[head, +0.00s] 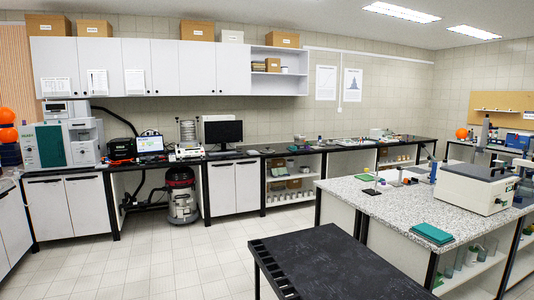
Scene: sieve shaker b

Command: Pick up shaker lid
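A sieve shaker (188,134) with a stack of silvery round sieves stands on the back counter, left of the monitor. It is far off and small. A lid cannot be told apart clearly at the top of the stack. Neither of my grippers is in view.
A black table (345,268) with a slotted left edge stands close in front. A speckled island bench (390,203) is on the right, with a white boxy machine (477,187) and a green folded item (432,233). A vacuum cleaner (181,194) stands below the counter. The tiled floor (170,250) is clear.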

